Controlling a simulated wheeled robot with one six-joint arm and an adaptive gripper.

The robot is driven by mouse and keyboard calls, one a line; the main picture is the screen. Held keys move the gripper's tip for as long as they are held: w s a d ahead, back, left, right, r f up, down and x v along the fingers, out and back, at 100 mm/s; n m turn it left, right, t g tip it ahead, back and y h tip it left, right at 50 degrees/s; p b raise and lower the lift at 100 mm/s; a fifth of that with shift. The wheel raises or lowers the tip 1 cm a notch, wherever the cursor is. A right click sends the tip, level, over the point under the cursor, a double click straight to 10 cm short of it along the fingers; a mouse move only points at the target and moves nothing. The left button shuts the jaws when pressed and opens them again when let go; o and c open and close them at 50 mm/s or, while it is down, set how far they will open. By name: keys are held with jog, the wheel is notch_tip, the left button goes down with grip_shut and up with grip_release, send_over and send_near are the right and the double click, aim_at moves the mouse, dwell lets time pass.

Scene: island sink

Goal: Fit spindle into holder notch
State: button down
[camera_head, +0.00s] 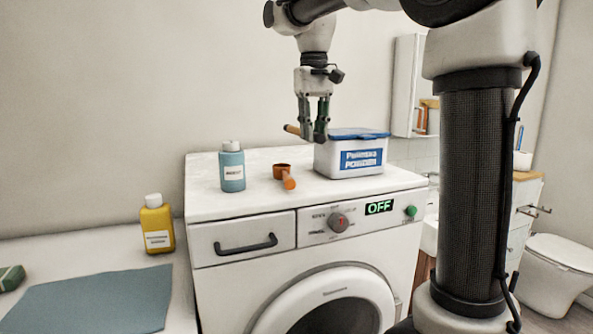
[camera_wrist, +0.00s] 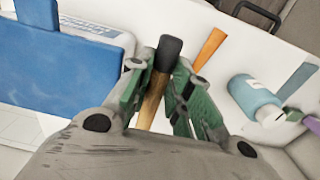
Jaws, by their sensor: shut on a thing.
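My gripper (camera_head: 313,136) is shut on a wooden rod with a dark end, likely the spindle (camera_head: 292,129), above the washing machine top. In the head view, the rod's tan end sticks out to the left of the fingers. In the wrist view, the rod (camera_wrist: 153,100) lies between the green fingers, with its dark grey end past the fingertips. The rod is clear of the surface and its middle is partly hidden by the fingers. I cannot make out a holder with a notch in either view.
On the washing machine (camera_head: 240,200) stand a teal bottle (camera_head: 232,170), an orange scoop (camera_head: 288,181) and a white powder box (camera_head: 350,158) with a blue lid, close to my gripper. A yellow bottle (camera_head: 157,228) stands on the lower counter at left.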

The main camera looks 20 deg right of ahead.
aim_at(313, 182)
notch_tip(313, 182, down, 10)
jog(key=shift+r, duration=0.15)
dwell(0.3)
jog(key=c, duration=1.6)
grip_release()
